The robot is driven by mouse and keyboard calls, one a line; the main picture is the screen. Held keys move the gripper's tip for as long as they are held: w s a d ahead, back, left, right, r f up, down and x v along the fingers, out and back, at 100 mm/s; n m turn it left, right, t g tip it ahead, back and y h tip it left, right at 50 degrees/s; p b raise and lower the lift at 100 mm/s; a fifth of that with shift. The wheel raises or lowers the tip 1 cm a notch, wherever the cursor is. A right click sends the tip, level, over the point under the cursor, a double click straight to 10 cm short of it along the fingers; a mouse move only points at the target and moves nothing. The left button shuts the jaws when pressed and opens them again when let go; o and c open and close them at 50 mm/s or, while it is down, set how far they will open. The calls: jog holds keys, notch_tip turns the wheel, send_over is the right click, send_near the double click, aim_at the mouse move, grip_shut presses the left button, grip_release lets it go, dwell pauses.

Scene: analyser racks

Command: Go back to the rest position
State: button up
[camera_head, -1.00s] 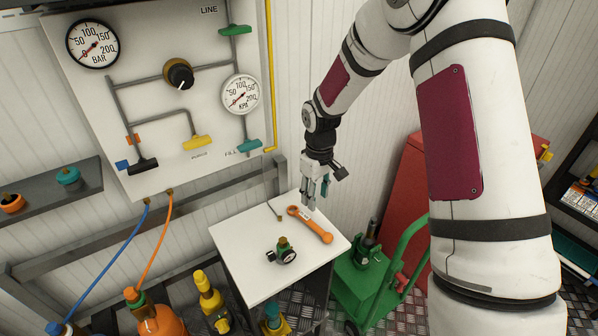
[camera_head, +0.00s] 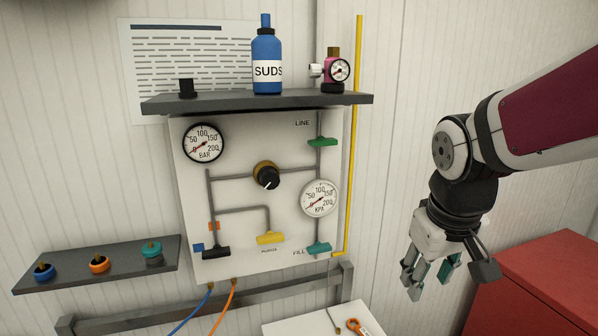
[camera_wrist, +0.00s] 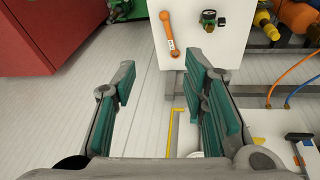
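My gripper (camera_head: 428,275) hangs at the right in the head view, above and to the right of the white table, with its fingers pointing down. In the wrist view my gripper (camera_wrist: 158,95) has its teal-padded fingers spread wide, with nothing between them. The orange wrench (camera_wrist: 172,32) lies on the white table (camera_wrist: 215,48), beyond the fingertips. In the head view only one end of the wrench (camera_head: 353,326) shows at the bottom edge. A green regulator with a gauge (camera_wrist: 208,18) stands beside the wrench in the wrist view.
A gauge panel (camera_head: 240,225) with valves is on the wall. A dark shelf (camera_head: 215,103) above it holds a blue SUDS bottle (camera_head: 267,55) and a pink regulator (camera_head: 333,75). A left shelf (camera_head: 125,266) holds several caps. A red cabinet (camera_head: 545,285) stands at the right.

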jog(key=s+a+r+m+t+y, duration=0.1)
jog(key=s+r, duration=0.3)
jog(key=s, duration=0.9)
jog(key=shift+s+a+m+t, duration=0.15)
jog(key=shift+s+m+t, duration=0.1)
jog(key=shift+m+t, duration=0.3)
jog(key=shift+r, duration=0.1)
jog(key=shift+c, duration=0.8)
jog(key=shift+a, duration=0.15)
